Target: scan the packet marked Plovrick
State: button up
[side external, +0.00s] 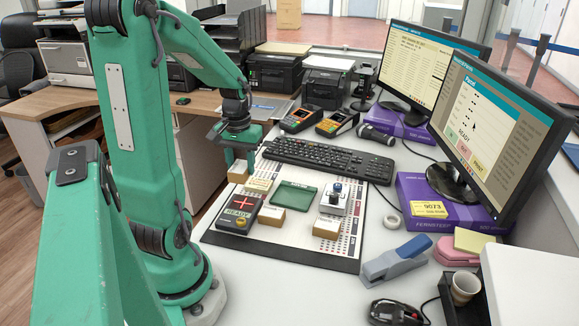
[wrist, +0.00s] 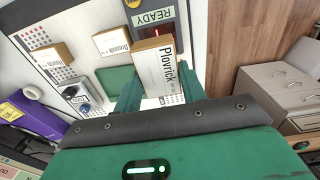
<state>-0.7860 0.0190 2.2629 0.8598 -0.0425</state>
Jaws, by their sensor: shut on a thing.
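The packet marked Plovrick (wrist: 168,68) is a small box with a white labelled face and tan sides. In the wrist view it sits between the fingers of my gripper (wrist: 158,92), which is shut on it. In the side view my gripper (side external: 236,158) points down behind the scanner, with a tan box at its fingertips. The dark scanner (side external: 240,213) reads READY and shows a red cross on its face. It also shows in the wrist view (wrist: 153,17), just beyond the packet, which hides part of it.
A green tray (side external: 293,197) lies right of the scanner. Tan packets stand in front of the tray (side external: 270,220) and in front of a blue-knobbed device (side external: 333,198). A keyboard (side external: 328,160) lies behind the mat. The right monitor (side external: 487,127) shows READY.

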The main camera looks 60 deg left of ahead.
jog(key=shift+f, duration=2.5)
jog(key=shift+r, duration=4.5)
jog(key=shift+w, duration=0.1)
